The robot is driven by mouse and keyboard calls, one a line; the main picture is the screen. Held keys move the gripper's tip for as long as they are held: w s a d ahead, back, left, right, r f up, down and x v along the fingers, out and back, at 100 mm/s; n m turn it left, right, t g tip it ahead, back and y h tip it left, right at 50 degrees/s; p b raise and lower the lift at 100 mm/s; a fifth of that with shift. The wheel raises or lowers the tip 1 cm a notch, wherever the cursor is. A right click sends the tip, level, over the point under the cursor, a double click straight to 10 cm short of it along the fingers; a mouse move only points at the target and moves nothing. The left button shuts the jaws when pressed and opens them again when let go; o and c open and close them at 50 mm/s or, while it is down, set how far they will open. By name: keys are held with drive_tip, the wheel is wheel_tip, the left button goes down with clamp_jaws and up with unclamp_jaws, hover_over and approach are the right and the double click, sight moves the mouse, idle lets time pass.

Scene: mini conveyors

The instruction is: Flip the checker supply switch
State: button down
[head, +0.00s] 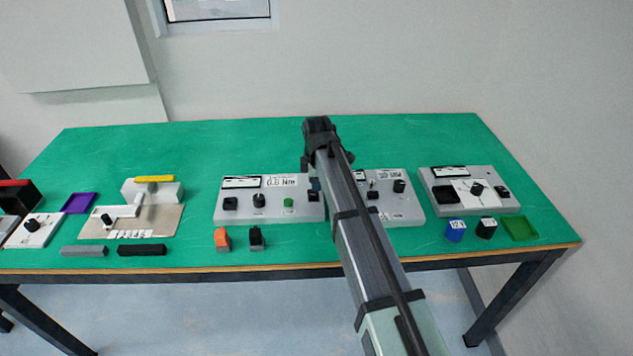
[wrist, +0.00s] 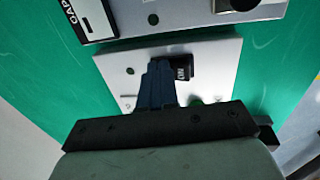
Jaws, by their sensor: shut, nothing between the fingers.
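My gripper (wrist: 158,70) is shut, with its dark blue fingers together and nothing between them. In the wrist view its tips are over a light plate (wrist: 222,58), just left of a small black switch (wrist: 184,67) with a white label. I cannot tell whether they touch it. In the head view the gripper is mostly behind my arm, at the right end of the grey unit (head: 262,213) reading about 0.6 Nm. A black switch (head: 313,196) shows there below a bit of blue. No legible label names the checker supply switch.
A second grey unit (head: 402,215) stands close right of my arm, and a third (head: 464,208) stands farther right. Blue (head: 455,230) and orange-black (head: 222,239) blocks lie near the front edge. The back of the green table (head: 230,140) is clear.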

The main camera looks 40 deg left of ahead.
drive_tip(key=shift+s+d+r, duration=0.1)
drive_tip(key=shift+s+d, duration=0.15)
drive_tip(key=shift+r, duration=0.1)
wheel_tip(320, 180, up, 14)
drive_tip(key=w+a, duration=0.2)
drive_tip(key=shift+f, duration=0.25)
idle(0.3)
drive_tip(key=shift+d, duration=0.1)
idle(0.4)
